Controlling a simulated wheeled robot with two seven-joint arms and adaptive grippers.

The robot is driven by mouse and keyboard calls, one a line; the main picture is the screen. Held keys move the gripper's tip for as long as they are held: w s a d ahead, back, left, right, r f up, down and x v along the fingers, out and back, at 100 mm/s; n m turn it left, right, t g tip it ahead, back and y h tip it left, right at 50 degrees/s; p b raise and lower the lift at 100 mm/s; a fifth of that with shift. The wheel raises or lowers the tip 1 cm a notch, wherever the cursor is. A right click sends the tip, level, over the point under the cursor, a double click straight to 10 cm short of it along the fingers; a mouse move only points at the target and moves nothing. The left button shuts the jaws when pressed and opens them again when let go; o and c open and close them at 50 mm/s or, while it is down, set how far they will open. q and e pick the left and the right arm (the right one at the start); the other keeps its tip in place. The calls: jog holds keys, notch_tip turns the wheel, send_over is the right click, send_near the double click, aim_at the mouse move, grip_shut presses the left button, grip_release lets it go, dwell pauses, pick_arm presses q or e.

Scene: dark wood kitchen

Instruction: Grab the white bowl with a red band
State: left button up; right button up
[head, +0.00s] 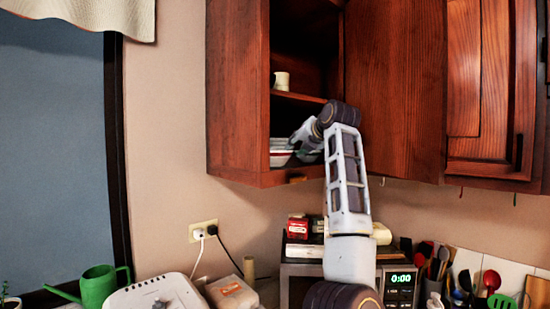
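Several whitish bowls or dishes (280,158) sit on the lower shelf inside the open upper cabinet. A thin reddish line shows near their rims, but they are too small to tell which one is the white bowl with a red band. My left gripper (301,139) reaches into the cabinet, just above and beside the dishes. Its fingertips are small and partly merged with the dishes, so I cannot tell whether it is open, shut or touching a bowl. My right gripper is out of view.
A cream mug (281,80) stands on the shelf above. The open cabinet door (395,90) is right of my arm. Below are a microwave (399,280) with red items on top, a green watering can (98,285) and a white appliance (155,292). Utensils stand at right.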

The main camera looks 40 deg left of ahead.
pick_arm(q)
jog(key=shift+p+x, duration=0.45)
jog(key=shift+x, duration=1.15)
jog(key=shift+d, duration=0.1)
grip_shut()
